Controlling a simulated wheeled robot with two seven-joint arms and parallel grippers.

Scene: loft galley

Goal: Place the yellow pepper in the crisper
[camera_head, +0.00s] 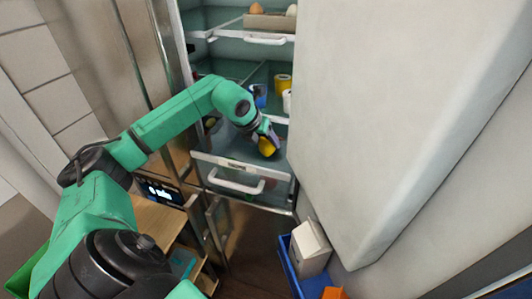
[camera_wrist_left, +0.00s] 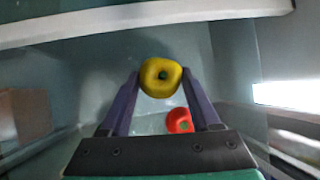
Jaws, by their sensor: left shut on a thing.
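The yellow pepper (camera_head: 267,147) is between the fingers of my left gripper (camera_head: 268,136), which is shut on it. In the left wrist view the pepper (camera_wrist_left: 160,77) sits between the two fingertips, its green stem spot facing the camera. The crisper (camera_head: 205,157) is a clear drawer with a white handle, pulled out low in the open fridge. In the head view my gripper and the pepper appear over the drawer's opening, at its right part. How far the pepper is above the drawer floor is hard to tell. My right gripper is not in view.
A red round item (camera_wrist_left: 179,121) lies below the pepper in the left wrist view. Fridge shelves above hold a yellow container (camera_head: 283,81) and eggs (camera_head: 257,8). The large white door (camera_head: 400,100) stands close on the right. A blue bin (camera_head: 290,268) is below.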

